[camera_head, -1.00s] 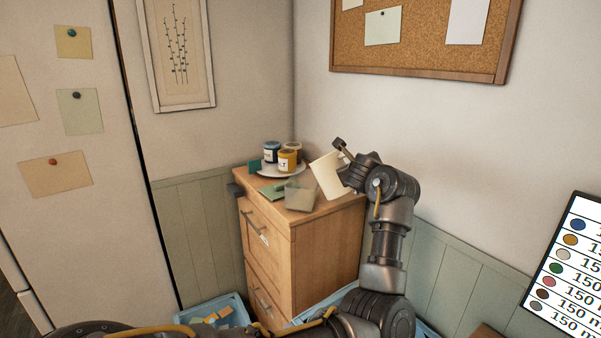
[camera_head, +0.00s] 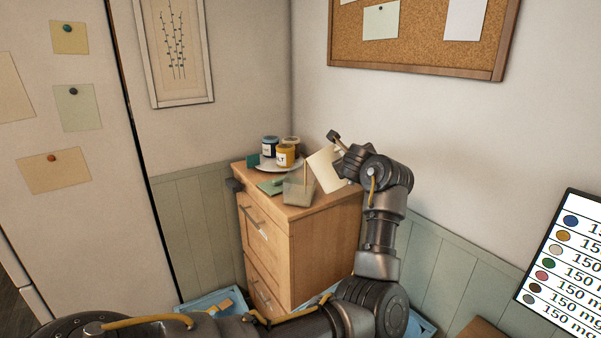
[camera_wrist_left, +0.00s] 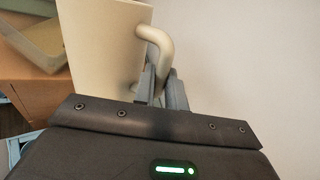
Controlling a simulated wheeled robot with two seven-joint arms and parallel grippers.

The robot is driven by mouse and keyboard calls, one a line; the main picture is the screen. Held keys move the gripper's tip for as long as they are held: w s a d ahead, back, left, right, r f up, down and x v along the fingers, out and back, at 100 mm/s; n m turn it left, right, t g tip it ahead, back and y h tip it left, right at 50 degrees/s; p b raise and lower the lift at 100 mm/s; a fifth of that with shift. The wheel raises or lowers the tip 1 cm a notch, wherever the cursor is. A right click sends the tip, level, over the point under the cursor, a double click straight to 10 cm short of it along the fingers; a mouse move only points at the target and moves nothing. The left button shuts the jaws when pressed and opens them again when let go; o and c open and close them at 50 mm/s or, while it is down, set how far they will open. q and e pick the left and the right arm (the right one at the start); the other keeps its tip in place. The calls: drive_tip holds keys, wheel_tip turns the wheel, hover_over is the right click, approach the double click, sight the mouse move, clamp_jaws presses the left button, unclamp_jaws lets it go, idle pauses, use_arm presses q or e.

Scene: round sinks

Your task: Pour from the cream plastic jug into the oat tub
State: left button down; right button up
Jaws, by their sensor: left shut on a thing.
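The cream plastic jug (camera_head: 324,168) is held above the right part of the wooden cabinet's top, tilted with its mouth toward the left. In the left wrist view the jug (camera_wrist_left: 105,45) shows its side and curved handle (camera_wrist_left: 160,52). My left gripper (camera_wrist_left: 155,85) is shut on the handle; in the head view it is partly hidden by the wrist. The oat tub (camera_head: 298,194), a pale box-like container, stands on the cabinet top just left of and below the jug; its rim (camera_wrist_left: 32,22) shows in the left wrist view. What is inside either is not clear. My right gripper is out of view.
A white plate (camera_head: 262,168) with blue, yellow and beige jars stands behind the tub on the cabinet (camera_head: 330,235). A green flat item (camera_head: 270,187) lies left of the tub. Blue crates (camera_head: 212,304) stand on the floor. Walls close in behind.

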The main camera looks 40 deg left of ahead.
use_arm(q)
drive_tip(key=shift+a+r+p, duration=0.15)
drive_tip(key=shift+r+p, duration=0.3)
drive_tip(key=shift+a+r+p, duration=0.15)
drive_tip(key=shift+p, duration=0.25)
drive_tip(key=shift+a+r+n+h+p, duration=0.35)
drive_tip(key=shift+r+n+p, duration=0.2)
drive_tip(key=shift+p, duration=0.55)
idle(0.7)
drive_tip(key=shift+s+a+r+n+h+p, duration=0.15)
drive_tip(key=shift+a+n+h+p, duration=0.15)
drive_tip(key=shift+p, duration=0.25)
drive_tip(key=shift+w+a+r+n+h+p, duration=0.1)
drive_tip(key=shift+n+h+p, duration=0.05)
drive_tip(key=shift+h+p, duration=0.3)
idle(2.6)
drive_tip(key=shift+s, duration=0.1)
